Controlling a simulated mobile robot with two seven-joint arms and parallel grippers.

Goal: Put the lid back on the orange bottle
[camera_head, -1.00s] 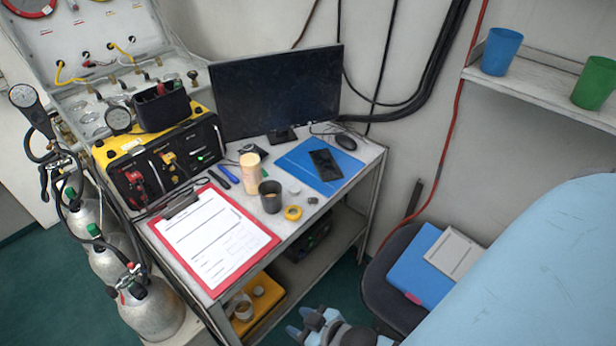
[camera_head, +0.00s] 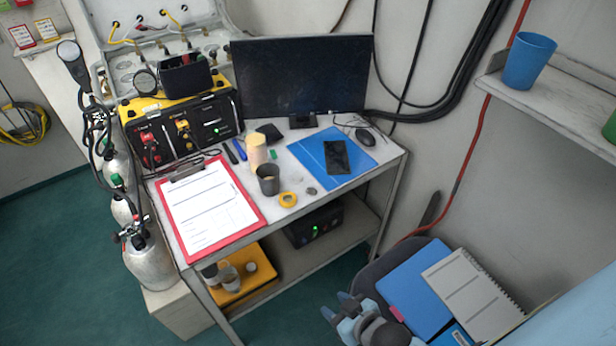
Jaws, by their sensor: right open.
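A pale orange cylinder (camera_head: 256,151), which looks like the orange bottle, stands upright on the cart table, just behind a dark grey cup (camera_head: 268,181). Whether its top is open is too small to tell. I cannot clearly make out the lid; a small dark round piece (camera_head: 311,191) lies to the right of a yellow ring (camera_head: 288,200). My right gripper (camera_head: 340,307) is open and empty at the bottom of the view, below table height and in front of the chair, well away from the bottle. My left gripper is not in view.
A red clipboard (camera_head: 165,208) covers the table's left front. A monitor (camera_head: 303,75) stands behind the bottle; a blue mat (camera_head: 308,156) with a black device (camera_head: 337,157) lies right. A chair (camera_head: 368,282) with blue folders (camera_head: 417,285) stands beside the cart. A shelf (camera_head: 560,100) is at upper right.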

